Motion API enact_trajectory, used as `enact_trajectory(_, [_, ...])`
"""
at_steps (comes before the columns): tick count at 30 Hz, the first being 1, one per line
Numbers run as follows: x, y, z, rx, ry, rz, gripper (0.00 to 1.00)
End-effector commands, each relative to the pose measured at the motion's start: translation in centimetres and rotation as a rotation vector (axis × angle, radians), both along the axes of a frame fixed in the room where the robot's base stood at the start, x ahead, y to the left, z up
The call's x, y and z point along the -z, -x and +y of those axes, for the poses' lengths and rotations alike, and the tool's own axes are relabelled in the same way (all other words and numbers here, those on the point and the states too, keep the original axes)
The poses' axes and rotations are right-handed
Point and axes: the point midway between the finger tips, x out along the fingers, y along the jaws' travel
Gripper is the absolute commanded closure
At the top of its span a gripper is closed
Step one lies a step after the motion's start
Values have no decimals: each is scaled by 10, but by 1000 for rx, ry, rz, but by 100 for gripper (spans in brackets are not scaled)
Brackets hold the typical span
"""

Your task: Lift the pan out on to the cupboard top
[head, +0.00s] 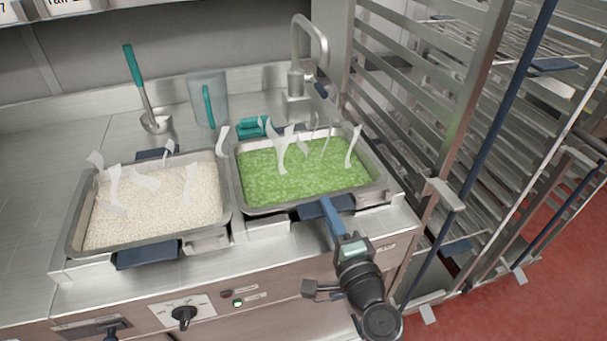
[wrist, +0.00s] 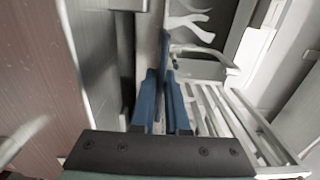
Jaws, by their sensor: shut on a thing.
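A steel pan (head: 260,208) filled with green, pea-like food and giving off steam sits in the right well of the steel worktop. A dark blue grip (head: 308,209) juts from its front edge. My gripper (head: 328,208) reaches up from the front and is shut at this grip. In the wrist view my blue gripper fingers (wrist: 165,92) are close together on a thin part; the pan's contents are hardly visible there. I cannot tell any gap under the pan.
A second pan (head: 75,225) of white grain steams on the left. Behind stand a scoop (head: 135,75), a clear jug (head: 220,88), a teal object (head: 250,128) and a tap (head: 297,75). A tall rack (head: 425,100) stands close on the right. The steel top (head: 35,190) is clear at left.

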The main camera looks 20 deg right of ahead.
Motion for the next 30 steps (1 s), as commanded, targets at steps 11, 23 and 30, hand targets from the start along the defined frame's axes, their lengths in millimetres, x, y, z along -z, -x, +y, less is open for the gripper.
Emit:
enact_trajectory(11, [-20,-1,0,0,2,-10,100])
enact_trajectory(23, [-49,-1,-1,1,2,-11,100])
enact_trajectory(30, [-58,-1,-1,2,2,-11,100])
